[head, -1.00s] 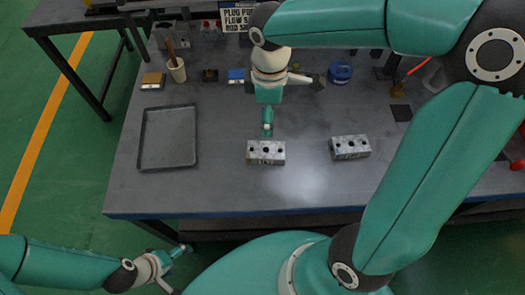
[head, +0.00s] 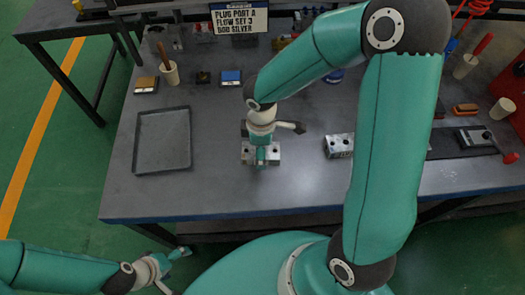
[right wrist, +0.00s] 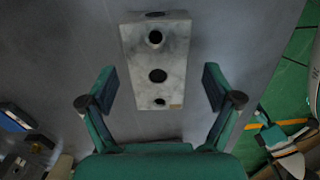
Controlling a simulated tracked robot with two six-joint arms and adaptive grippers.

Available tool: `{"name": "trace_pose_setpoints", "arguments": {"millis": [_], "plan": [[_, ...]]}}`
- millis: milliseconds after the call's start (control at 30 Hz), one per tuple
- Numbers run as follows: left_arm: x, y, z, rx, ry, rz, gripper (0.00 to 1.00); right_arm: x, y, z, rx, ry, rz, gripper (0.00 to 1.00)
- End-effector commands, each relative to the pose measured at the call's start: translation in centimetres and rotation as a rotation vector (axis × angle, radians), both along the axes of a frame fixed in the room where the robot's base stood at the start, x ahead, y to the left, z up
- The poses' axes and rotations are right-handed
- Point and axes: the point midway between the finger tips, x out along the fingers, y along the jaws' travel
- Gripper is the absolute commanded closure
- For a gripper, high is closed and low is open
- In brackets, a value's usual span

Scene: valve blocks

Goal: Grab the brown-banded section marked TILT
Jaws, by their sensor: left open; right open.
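A pale metal valve block (head: 275,154) with a row of round holes stands mid-table, partly covered by my right gripper (head: 260,159). In the right wrist view the block (right wrist: 157,55) lies lengthwise between the open fingers of my right gripper (right wrist: 160,80), with a gap on both sides. A tiny brownish patch shows near its lower corner. A second similar block (head: 339,145) stands to the right. I cannot read TILT or make out a brown band on either block. My left gripper (head: 174,265) is open and empty, low beside the table's front edge.
An empty dark tray (head: 139,145) lies at the left. The table front is clear.

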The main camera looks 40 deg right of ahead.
Motion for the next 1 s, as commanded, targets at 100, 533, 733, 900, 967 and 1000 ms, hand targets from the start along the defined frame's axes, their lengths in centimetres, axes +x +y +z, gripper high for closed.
{"name": "trace_pose_setpoints", "arguments": {"millis": [100, 533, 733, 900, 967, 1000], "plan": [[0.00, 0.00, -0.18, 0.000, 0.000, 0.000, 0.11, 0.02, -0.03, -1.39, 0.000, 0.001, -0.001, 0.10], [0.00, 0.00, -0.17, 0.000, 0.000, 0.000, 0.11, 0.11, 0.00, -1.67, 0.000, -0.001, 0.000, 0.35], [0.00, 0.00, -0.17, 0.000, 0.000, 0.000, 0.11, 0.10, 0.01, -1.67, 0.000, -0.001, 0.000, 0.69], [0.00, 0.00, -0.17, 0.000, 0.000, 0.000, 0.11, 0.08, 0.01, -1.67, 0.000, -0.001, 0.000, 0.97], [0.00, 0.00, -0.16, 0.000, 0.000, 0.000, 0.11, 0.12, 0.00, -1.62, 0.000, -0.002, 0.000, 0.97], [0.00, 0.00, -0.16, 0.000, 0.000, 0.000, 0.11, 0.12, 0.00, -1.62, 0.000, -0.002, 0.000, 0.97]]}}
